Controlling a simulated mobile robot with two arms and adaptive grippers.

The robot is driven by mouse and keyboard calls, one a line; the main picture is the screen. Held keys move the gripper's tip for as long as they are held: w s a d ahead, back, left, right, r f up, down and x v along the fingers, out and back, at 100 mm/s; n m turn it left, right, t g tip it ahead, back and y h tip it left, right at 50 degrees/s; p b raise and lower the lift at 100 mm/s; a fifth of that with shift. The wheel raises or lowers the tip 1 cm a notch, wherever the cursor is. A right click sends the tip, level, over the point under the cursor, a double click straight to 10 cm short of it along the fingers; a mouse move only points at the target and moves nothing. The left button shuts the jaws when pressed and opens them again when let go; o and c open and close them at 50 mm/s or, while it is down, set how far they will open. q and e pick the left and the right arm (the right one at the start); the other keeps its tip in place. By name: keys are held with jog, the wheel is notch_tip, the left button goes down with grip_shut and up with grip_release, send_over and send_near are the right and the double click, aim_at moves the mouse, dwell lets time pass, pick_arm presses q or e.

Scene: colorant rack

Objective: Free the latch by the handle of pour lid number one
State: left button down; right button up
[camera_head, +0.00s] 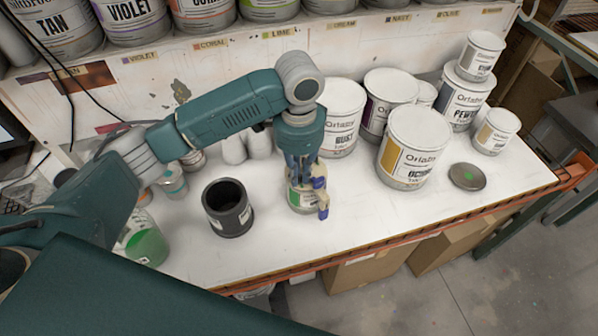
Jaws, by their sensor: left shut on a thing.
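My left gripper (321,197) reaches down over a small can (299,203) with a green patch on its label, standing upright near the front of the table. Its blue-tipped fingers are shut at the can's right side. Between them shows a pale yellowish piece, seemingly the handle of the pour lid (324,199). The gripper covers most of the can's top, so the lid and its latch are hidden. I cannot tell how the latch stands. My right gripper is not in view.
An open dark can (228,208) stands left of the small can on the white table (300,245). Large cans, including an ochre-labelled one (413,148), stand right and behind. A loose round lid (467,176) lies at the right. A green-filled container (146,243) stands front left.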

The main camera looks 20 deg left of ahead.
aim_at(299, 177)
pick_arm(q)
jog(key=c, duration=2)
grip_release()
notch_tip(299, 177, up, 12)
jog(key=shift+r, duration=0.1)
